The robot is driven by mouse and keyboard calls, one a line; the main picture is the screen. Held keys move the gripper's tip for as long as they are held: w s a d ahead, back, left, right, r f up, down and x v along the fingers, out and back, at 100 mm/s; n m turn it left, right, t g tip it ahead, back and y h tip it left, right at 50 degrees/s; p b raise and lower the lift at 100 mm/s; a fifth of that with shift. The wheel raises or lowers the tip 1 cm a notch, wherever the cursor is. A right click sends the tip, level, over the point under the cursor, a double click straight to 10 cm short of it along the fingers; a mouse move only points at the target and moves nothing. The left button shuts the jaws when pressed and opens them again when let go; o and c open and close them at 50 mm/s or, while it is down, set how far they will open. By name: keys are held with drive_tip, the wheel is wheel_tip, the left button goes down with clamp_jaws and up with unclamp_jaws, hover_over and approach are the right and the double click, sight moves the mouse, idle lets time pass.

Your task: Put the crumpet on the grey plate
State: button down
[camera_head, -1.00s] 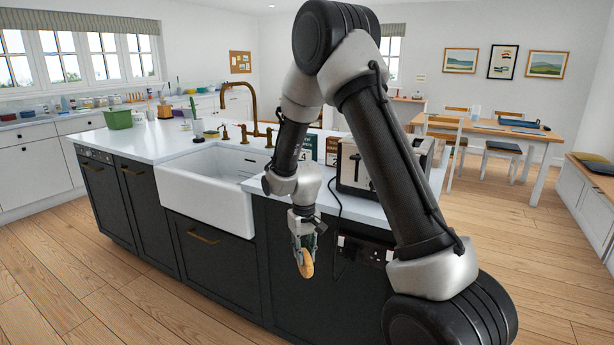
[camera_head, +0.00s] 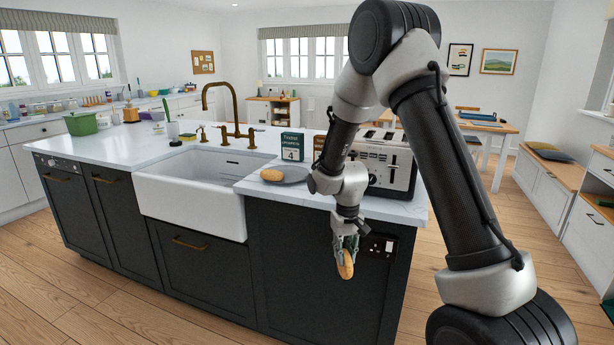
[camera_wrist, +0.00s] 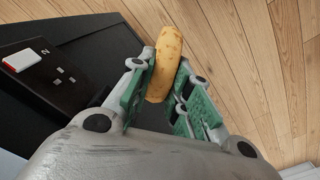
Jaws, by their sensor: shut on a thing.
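My gripper (camera_head: 346,245) is shut on a crumpet (camera_head: 346,266), a round golden-brown piece held edge-on, in front of the island's dark side and below the worktop edge. In the wrist view the crumpet (camera_wrist: 165,62) sits between the green finger pads (camera_wrist: 160,95) above the wooden floor. The grey plate (camera_head: 292,175) lies on the worktop right of the sink, partly hidden behind my arm. Another golden-brown crumpet-like piece (camera_head: 272,174) rests at the plate's left side.
A toaster (camera_head: 390,165) stands on the worktop behind my arm. The white sink (camera_head: 190,200) is left of the plate. A socket panel (camera_head: 378,246) is on the island side.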

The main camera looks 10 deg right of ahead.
drive_tip(key=shift+a, duration=0.2)
drive_tip(key=shift+a+r+h, duration=0.1)
drive_tip(key=shift+a+h, duration=0.15)
drive_tip(key=shift+h, duration=0.15)
drive_tip(key=w+a+r+n+t+h, duration=0.2)
drive_tip(key=r+n, duration=0.1)
drive_tip(key=r, duration=0.5)
drive_tip(key=w+a+r+n+t+h, duration=0.1)
drive_tip(key=w+a+r+n+t, duration=0.2)
drive_tip(key=r, duration=0.5)
drive_tip(key=w+a+r+n+t+h, duration=0.2)
drive_tip(key=w+r+n, duration=0.1)
drive_tip(key=r, duration=0.6)
drive_tip(key=shift+a+n+t+h, duration=0.15)
drive_tip(key=shift+n+t+h, duration=0.15)
drive_tip(key=shift+n, duration=0.2)
